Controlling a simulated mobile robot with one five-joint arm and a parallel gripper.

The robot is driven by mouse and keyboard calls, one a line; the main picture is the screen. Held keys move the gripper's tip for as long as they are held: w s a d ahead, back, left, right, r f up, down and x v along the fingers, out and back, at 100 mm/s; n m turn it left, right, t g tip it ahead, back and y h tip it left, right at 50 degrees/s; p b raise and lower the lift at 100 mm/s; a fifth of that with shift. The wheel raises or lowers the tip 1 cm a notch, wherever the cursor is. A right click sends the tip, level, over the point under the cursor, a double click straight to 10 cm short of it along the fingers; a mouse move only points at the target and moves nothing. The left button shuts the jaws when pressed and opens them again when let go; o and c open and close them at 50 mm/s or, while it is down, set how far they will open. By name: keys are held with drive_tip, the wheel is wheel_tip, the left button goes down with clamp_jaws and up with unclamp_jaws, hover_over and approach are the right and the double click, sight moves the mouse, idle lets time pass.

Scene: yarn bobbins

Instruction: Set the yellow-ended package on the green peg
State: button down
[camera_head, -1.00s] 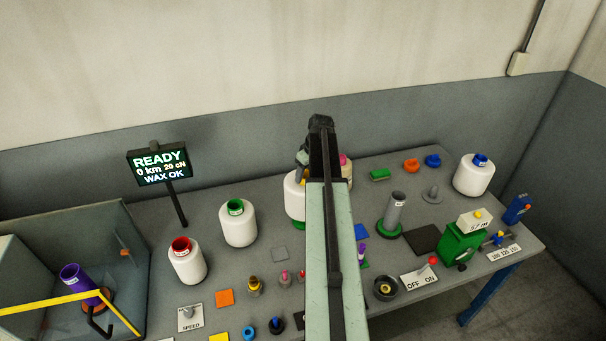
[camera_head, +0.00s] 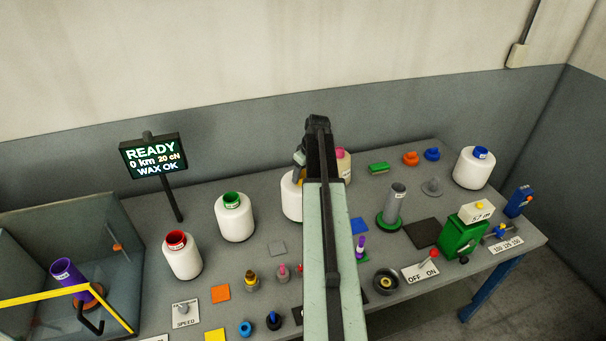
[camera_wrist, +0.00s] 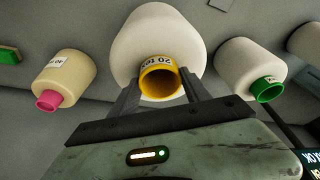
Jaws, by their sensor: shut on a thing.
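The yellow-ended package is a large white bobbin (camera_wrist: 158,38) with a yellow tube end (camera_wrist: 160,77) facing the wrist camera. My gripper (camera_wrist: 161,88) is shut on it at that end. In the head view the package's white body (camera_head: 291,198) shows left of my arm, which hides the rest of it and the fingers. A grey upright tube (camera_head: 396,202) with a green base (camera_head: 389,222) stands right of my arm. I cannot tell whether the held package touches the table, or what is under it.
A pink-ended cream package (camera_head: 344,165) stands just behind my arm. Green-ended (camera_head: 235,219), red-ended (camera_head: 182,256) and blue-ended (camera_head: 474,169) white packages stand on the table. A green box (camera_head: 461,238) is at the right. Small knobs and coloured squares fill the front.

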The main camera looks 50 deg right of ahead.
drive_tip(key=shift+f+b, duration=1.45)
drive_tip(key=shift+f, duration=0.45)
drive_tip(key=shift+c, duration=2.2)
unclamp_jaws()
drive_tip(key=shift+s+r, duration=0.1)
drive_tip(key=p+v, duration=0.7)
drive_tip(key=shift+r, duration=0.3)
